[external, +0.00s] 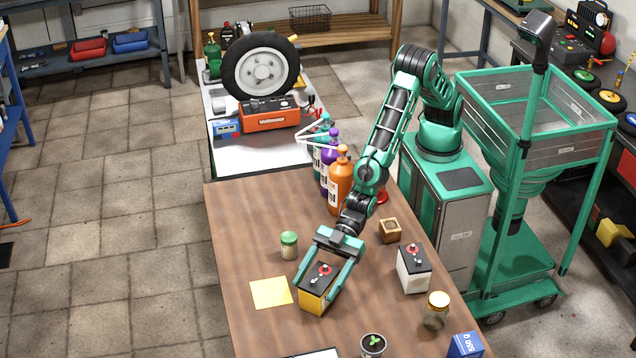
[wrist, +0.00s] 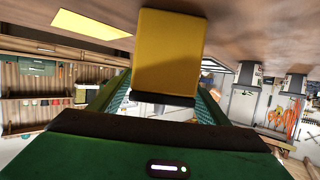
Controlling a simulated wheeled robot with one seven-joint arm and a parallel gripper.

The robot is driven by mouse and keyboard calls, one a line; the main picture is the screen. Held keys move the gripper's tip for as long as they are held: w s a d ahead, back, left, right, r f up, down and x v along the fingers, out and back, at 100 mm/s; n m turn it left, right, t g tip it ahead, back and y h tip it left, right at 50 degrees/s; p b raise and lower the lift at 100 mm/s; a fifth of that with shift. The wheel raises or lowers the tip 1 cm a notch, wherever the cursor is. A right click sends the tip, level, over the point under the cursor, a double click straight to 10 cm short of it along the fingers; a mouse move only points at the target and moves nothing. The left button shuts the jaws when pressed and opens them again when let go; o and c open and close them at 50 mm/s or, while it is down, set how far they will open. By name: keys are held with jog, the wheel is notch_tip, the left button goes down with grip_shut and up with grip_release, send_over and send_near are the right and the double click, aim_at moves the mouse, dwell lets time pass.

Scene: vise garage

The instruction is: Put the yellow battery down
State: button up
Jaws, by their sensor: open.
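The yellow battery (external: 314,297), with a black top and a red-marked terminal, stands on the brown wooden table (external: 235,225), just right of a yellow paper square (external: 271,292). My gripper (external: 334,276) is open, with its two fingers spread on either side of the battery. In the wrist view the battery (wrist: 168,50) shows its yellow face, between the green fingers of my gripper (wrist: 163,92). The yellow paper (wrist: 92,23) also shows there, apart from the battery. The battery's underside is hidden in the external view.
A white battery (external: 413,272), a wooden block (external: 390,230) and a glass jar (external: 436,310) stand to the right. A green-lidded jar (external: 289,245) is behind left. Pump bottles (external: 340,182) stand farther back. A small plant (external: 373,345) and blue box (external: 466,345) are in front.

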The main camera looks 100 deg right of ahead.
jog(key=v, duration=0.9)
